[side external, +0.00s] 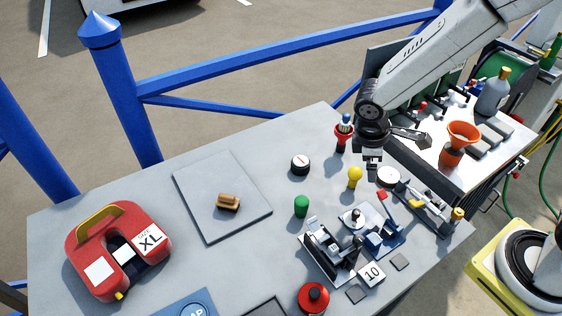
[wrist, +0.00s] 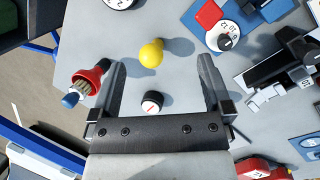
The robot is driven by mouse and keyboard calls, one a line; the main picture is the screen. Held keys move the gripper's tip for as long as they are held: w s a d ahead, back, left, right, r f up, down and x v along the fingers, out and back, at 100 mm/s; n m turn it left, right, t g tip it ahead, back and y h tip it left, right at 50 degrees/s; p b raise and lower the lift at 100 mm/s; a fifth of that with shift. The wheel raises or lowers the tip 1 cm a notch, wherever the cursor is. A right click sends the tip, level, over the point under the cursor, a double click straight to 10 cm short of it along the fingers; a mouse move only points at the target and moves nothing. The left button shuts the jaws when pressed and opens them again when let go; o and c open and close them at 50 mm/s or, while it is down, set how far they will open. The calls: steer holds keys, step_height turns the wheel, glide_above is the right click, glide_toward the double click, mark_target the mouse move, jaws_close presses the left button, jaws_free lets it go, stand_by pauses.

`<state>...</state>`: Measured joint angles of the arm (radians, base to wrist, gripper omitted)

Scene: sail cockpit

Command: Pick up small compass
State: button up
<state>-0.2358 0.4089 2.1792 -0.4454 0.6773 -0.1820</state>
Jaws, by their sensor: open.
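The small compass (side external: 300,164) is a short black round piece with a white face and a red needle. It lies flat on the grey table, left of my gripper (side external: 372,160) in the side view. My gripper is open and empty, above the table. In the wrist view the compass (wrist: 152,102) shows between the two spread fingers of my gripper (wrist: 162,65), close to the palm bar, with neither finger touching it.
A yellow knob (side external: 355,176) stands near the compass, and a red cup with a brush (side external: 343,133) is behind it. Clamps and a blue-based dial (side external: 384,236) crowd the right. A grey plate (side external: 210,185) with a wooden block lies left.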

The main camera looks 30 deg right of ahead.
mark_target(298, 165)
steer(key=w+a+f+n+h, duration=0.1)
steer(key=w+n, duration=0.1)
steer(key=w+a+f+n+t+h, duration=0.1)
steer(key=w+a+f+n+h, duration=0.1)
steer(key=w+n, duration=0.1)
steer(key=w+a+f+n+h, duration=0.2)
steer(key=n, duration=0.1)
steer(key=shift+w+a+t, duration=0.1)
steer(key=shift+w+t, duration=0.15)
steer(key=shift+t, duration=0.05)
steer(key=w+a+f+n+t+h, duration=0.1)
steer(key=a+n, duration=0.1)
steer(key=w+a+f+n+t+h, duration=0.1)
steer(key=w+a+n+t, duration=0.1)
steer(key=a, duration=0.1)
steer(key=w+a+f+n+t+h, duration=0.1)
steer(key=a+n, duration=0.1)
steer(key=shift+w+a+f+n+t, duration=0.15)
steer(key=shift+w+f+n+t, duration=0.15)
steer(key=shift+w+t, duration=0.1)
steer(key=shift+w+a+f+n+t, duration=0.1)
steer(key=shift+a+f+n+t, duration=0.05)
steer(key=shift+a+n+t, duration=0.3)
steer(key=shift+d, duration=0.1)
steer(key=shift+r+x, duration=0.2)
steer(key=shift+x, duration=3.65)
steer(key=shift+d, duration=0.1)
steer(key=c, duration=1.2)
